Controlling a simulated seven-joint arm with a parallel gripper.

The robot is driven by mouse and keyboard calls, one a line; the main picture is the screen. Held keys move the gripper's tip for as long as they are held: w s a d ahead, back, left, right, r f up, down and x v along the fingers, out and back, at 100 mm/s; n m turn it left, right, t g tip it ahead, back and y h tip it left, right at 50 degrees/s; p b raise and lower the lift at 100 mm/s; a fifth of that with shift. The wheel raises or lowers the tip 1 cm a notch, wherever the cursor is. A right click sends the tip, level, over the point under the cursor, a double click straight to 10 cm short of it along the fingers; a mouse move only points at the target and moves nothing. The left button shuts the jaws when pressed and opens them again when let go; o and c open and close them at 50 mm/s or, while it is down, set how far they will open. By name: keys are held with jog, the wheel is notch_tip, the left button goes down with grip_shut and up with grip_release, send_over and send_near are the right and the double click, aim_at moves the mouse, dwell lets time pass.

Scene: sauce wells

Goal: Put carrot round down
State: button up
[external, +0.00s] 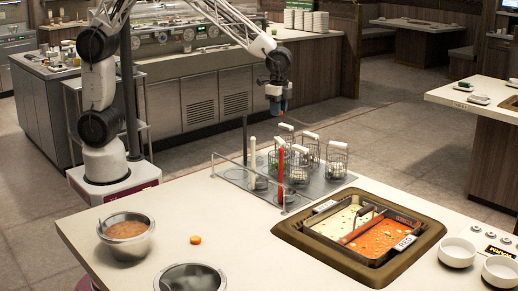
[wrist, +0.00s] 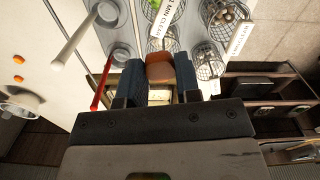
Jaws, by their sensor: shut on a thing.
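My gripper (external: 276,104) is above the far side of the ladle and basket area, well clear of the counter. In the wrist view, my gripper (wrist: 159,78) has its two blue fingers shut on an orange-brown piece, the carrot round (wrist: 160,67), held between the tips. Another orange round (external: 195,239) lies loose on the pale counter. The wrist view shows two orange rounds (wrist: 18,60) at its left edge.
Wire baskets (external: 298,163) and upright white and red ladle handles (external: 281,178) stand below my gripper. A divided broth pot (external: 345,228) is at right. A metal bowl of reddish food (external: 126,237) and another metal bowl (external: 190,278) stand at left.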

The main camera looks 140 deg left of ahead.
jog(key=s+a, duration=0.4)
jog(key=s, duration=0.4)
jog(key=shift+n, duration=0.4)
notch_tip(320, 180, down, 5)
jog(key=shift+f, duration=0.1)
jog(key=shift+f, duration=0.1)
notch_tip(320, 180, down, 13)
jog(key=shift+r, duration=0.15)
jog(key=shift+f, duration=2.35)
jog(key=shift+f, duration=0.2)
